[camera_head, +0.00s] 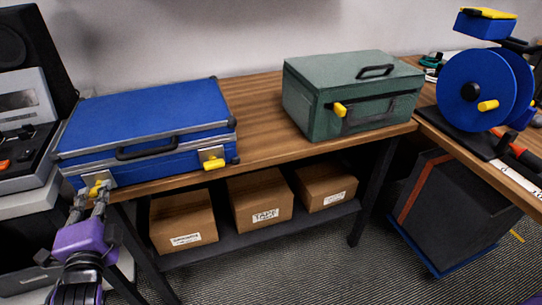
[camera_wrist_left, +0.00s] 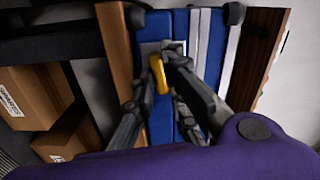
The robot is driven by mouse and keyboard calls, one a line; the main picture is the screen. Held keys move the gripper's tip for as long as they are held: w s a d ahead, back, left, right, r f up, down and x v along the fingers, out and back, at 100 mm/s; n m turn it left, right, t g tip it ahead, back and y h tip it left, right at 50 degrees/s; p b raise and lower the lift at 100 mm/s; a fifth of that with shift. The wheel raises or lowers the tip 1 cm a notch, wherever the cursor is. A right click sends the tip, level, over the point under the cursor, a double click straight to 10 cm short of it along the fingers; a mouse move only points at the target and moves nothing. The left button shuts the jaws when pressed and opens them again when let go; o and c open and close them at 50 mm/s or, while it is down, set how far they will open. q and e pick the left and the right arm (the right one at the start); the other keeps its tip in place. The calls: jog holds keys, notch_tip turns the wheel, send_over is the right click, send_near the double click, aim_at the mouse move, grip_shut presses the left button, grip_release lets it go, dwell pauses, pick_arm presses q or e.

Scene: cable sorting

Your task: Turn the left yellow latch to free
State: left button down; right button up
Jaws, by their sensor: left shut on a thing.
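A blue case (camera_head: 150,110) with a black handle lies closed on the wooden table. Its left yellow latch (camera_head: 97,188) sits on a metal plate at the front left corner. My left gripper (camera_head: 97,197) is at this latch, its fingers closed on it. In the left wrist view, the latch (camera_wrist_left: 159,74) shows between the fingertips of the gripper (camera_wrist_left: 162,72), against the blue case (camera_wrist_left: 207,60). The fingers partly hide the latch. The right yellow latch (camera_head: 214,163) is on the case's front right corner, with nothing touching it. My right gripper is not in view.
A green metal box (camera_head: 350,90) with a yellow latch stands right of the case. Cardboard boxes (camera_head: 260,200) rest on the shelf below the wooden table (camera_head: 265,140). A blue reel (camera_head: 480,90) stands at the right. Bare tabletop lies between case and green box.

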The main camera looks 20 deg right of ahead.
pick_arm(q)
jog(key=n+p, duration=0.3)
jog(key=shift+r+n, duration=0.2)
jog(key=shift+n, duration=0.1)
jog(key=shift+n+p, duration=0.9)
jog(key=shift+p, duration=0.15)
jog(key=n+p, duration=0.2)
jog(key=shift+n, duration=0.4)
jog(key=n+p, duration=0.1)
jog(key=n, duration=0.1)
jog(key=shift+n+p, duration=0.4)
jog(key=shift+f+n+p, duration=0.15)
jog(key=shift+n+p, duration=1)
jog(key=shift+n, duration=1.25)
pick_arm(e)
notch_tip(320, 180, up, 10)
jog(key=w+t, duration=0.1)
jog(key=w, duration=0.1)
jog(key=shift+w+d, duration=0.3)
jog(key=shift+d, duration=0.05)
pick_arm(q)
jog(key=shift+n, duration=0.3)
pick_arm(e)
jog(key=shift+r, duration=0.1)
